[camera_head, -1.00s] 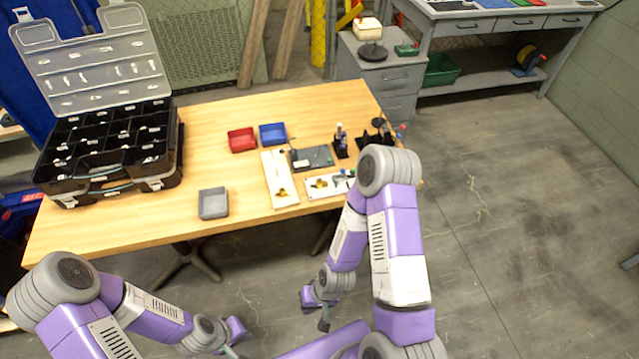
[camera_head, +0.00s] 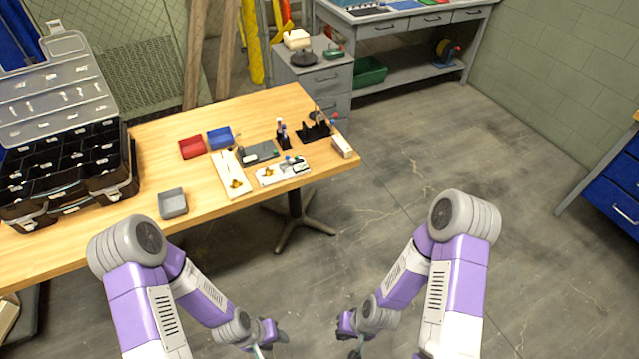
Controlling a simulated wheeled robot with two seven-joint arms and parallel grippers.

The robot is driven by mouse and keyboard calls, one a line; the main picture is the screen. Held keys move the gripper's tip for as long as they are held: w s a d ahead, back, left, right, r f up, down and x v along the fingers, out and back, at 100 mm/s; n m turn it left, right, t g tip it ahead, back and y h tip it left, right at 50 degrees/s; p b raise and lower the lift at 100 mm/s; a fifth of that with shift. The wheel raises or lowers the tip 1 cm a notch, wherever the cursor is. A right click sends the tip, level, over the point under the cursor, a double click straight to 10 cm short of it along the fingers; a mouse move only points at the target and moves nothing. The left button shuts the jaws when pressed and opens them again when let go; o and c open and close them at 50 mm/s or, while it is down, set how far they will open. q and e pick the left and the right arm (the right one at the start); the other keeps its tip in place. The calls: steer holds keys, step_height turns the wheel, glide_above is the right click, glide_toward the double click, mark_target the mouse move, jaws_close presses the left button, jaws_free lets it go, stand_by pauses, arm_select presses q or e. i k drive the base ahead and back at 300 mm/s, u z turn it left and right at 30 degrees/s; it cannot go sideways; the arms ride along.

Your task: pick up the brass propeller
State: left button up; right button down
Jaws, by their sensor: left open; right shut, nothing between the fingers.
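A small brass-coloured, propeller-like piece (camera_head: 236,184) lies on the long white board (camera_head: 229,166) on the wooden table. A second brass-coloured piece (camera_head: 268,172) lies on the shorter white board (camera_head: 296,165) just right of it. Both are too small to tell which is the brass propeller. My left gripper (camera_head: 262,347) is open at the bottom edge, in front of the table and well short of the brass pieces. My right gripper (camera_head: 355,350) is shut and empty, further right at the bottom edge. The fingertips of both are small and partly cut off.
On the wooden table (camera_head: 125,220) stand a black organizer case (camera_head: 70,170) with its lid up, a grey bin (camera_head: 172,204), a red bin (camera_head: 192,147), a blue bin (camera_head: 220,138) and a dark grey plate (camera_head: 262,151). Floor right of the table is clear.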

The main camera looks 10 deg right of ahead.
mark_target(270, 170)
steer(key=z, duration=0.3)
steer(key=i, duration=0.85)
steer(key=u, duration=0.2)
